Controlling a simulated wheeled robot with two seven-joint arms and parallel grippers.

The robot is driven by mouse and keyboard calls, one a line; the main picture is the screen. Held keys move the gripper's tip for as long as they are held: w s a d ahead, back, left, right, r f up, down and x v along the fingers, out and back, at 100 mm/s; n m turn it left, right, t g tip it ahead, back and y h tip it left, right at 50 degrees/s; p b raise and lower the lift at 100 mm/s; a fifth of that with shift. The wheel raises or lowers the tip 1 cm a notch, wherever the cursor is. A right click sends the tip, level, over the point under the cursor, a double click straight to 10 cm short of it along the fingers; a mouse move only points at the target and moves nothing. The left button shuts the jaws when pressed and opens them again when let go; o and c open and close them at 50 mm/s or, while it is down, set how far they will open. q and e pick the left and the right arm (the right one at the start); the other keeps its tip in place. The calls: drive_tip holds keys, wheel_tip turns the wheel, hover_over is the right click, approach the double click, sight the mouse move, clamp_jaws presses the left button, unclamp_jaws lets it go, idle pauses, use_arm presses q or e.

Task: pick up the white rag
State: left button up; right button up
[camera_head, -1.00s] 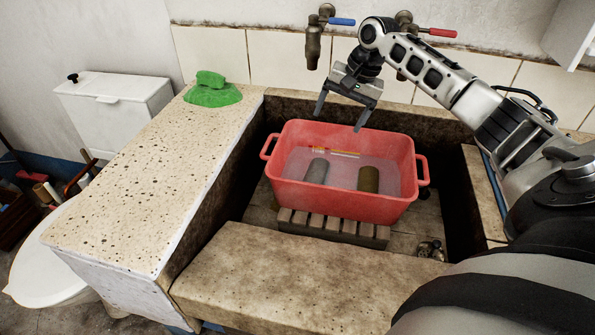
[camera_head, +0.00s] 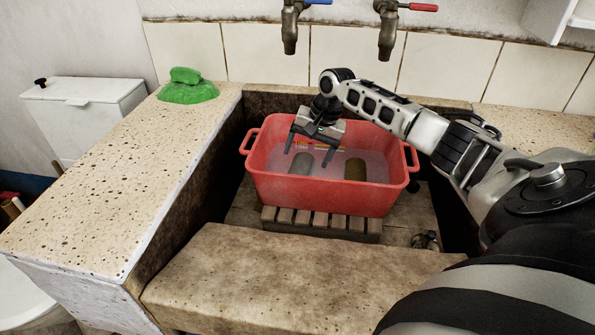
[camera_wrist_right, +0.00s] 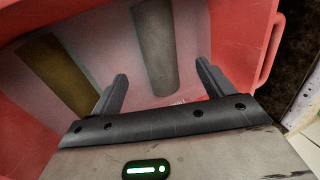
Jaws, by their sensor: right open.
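A red tub (camera_head: 320,192) holds cloudy water with a grey roll (camera_head: 302,161) and an olive-brown roll (camera_head: 355,169) in it. No plainly white rag can be made out; the grey roll is the paler of the two. My right gripper (camera_head: 308,157) is open and empty, pointing down over the tub near the grey roll. In the right wrist view, the grey roll (camera_wrist_right: 154,45) lies ahead of the open fingers (camera_wrist_right: 162,72), roughly between them, and the olive-brown roll (camera_wrist_right: 60,75) lies to the left. My left gripper is not in view.
The tub stands on a slatted wooden rack (camera_head: 320,222) inside the stone trough (camera_head: 290,272). Two taps (camera_head: 388,35) hang behind.

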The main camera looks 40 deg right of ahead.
sight(301, 169)
drive_tip(key=b+x, duration=0.1)
drive_tip(key=x, duration=0.5)
drive_tip(key=shift+f, duration=0.3)
drive_tip(key=shift+r, duration=0.1)
drive_tip(key=c, duration=1.2)
